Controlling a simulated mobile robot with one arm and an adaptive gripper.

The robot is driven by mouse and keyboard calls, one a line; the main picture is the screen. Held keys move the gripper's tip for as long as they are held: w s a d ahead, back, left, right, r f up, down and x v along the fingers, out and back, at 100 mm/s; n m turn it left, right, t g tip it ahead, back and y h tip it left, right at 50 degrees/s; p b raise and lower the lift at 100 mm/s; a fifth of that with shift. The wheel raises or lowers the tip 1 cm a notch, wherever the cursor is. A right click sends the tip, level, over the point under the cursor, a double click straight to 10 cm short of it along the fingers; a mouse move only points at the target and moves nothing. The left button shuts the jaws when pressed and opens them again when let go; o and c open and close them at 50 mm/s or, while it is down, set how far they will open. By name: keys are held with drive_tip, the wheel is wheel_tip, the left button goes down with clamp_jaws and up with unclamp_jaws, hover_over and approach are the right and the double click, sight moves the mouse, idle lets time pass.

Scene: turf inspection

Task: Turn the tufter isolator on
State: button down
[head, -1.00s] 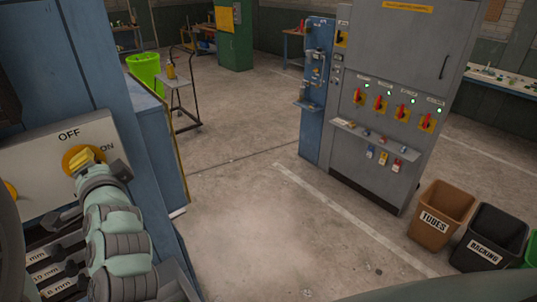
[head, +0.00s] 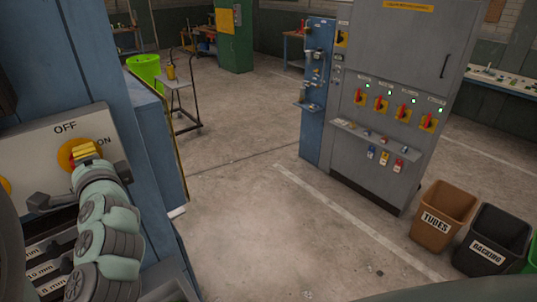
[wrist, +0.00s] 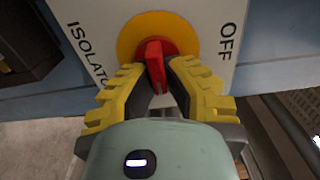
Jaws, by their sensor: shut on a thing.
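The isolator (head: 63,157) is a yellow disc with a red handle on a pale panel at the left of the head view. OFF is printed above the disc and ON to its right. In the wrist view the red handle (wrist: 155,62) stands upright in the picture on the yellow disc (wrist: 128,42), side-on to OFF; ON is not visible there. My gripper (head: 85,150) has its yellow fingers on both sides of the handle, shut on it. The fingers also show in the wrist view (wrist: 158,88) and hide part of the handle's near end.
A blue cabinet side (head: 160,150) stands just right of the panel. Black levers (head: 65,265) with mm labels sit below it. A grey cabinet (head: 385,110) with several red-yellow switches stands across open floor. Bins marked TUBES (head: 440,218) and BACKING (head: 492,240) are at right.

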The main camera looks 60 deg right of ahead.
drive_tip(key=shift+f, duration=0.1)
drive_tip(key=c, duration=1)
unclamp_jaws()
